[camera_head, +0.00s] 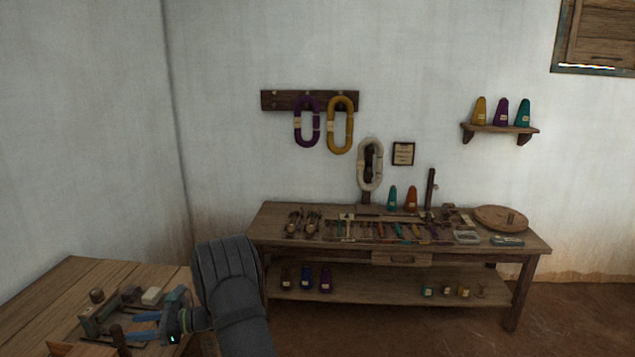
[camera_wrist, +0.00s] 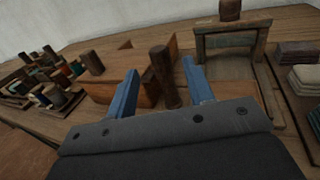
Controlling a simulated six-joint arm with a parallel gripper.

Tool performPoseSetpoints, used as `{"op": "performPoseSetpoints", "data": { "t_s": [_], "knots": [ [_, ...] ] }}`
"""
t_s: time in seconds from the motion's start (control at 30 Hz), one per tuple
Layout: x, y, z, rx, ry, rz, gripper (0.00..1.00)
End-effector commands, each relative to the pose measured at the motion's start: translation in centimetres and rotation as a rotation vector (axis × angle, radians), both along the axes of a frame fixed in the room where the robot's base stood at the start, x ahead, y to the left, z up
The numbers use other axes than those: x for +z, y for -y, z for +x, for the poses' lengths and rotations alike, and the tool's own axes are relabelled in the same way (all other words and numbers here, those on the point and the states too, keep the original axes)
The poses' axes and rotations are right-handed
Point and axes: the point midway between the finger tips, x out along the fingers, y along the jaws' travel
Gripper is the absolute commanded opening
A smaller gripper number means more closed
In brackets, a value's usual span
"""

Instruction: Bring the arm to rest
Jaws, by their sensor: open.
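My gripper (camera_head: 148,328) is over the near wooden table (camera_head: 52,287) at the lower left of the head view. In the wrist view its two blue fingers (camera_wrist: 158,92) are apart. A round dark wooden peg (camera_wrist: 165,77) stands upright and shows between the fingers. I cannot tell whether either finger touches it. My grey arm comes in from the bottom of the head view and hides the right part of the near table.
In the wrist view, a wooden frame (camera_wrist: 231,45) stands beyond the fingers, folded cloths (camera_wrist: 303,75) lie right, and several spools (camera_wrist: 62,80) stand left. A long workbench (camera_head: 277,218) with tools stands along the back wall. Floor (camera_head: 400,325) before it is clear.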

Motion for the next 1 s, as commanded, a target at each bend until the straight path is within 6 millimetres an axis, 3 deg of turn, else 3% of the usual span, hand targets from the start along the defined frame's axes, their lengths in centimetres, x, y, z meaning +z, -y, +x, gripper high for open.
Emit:
{"op": "performPoseSetpoints", "data": {
  "t_s": [0.53, 0.6, 1.0],
  "knots": [
    [0.1, 10.6, 3.7, -0.003, 0.001, 0.000, 0.48],
    [0.0, 8.6, 2.8, 0.006, 0.002, 0.002, 0.48],
    [0.0, 1.0, 0.2, 0.004, 0.001, 0.000, 0.48]
  ]
}}
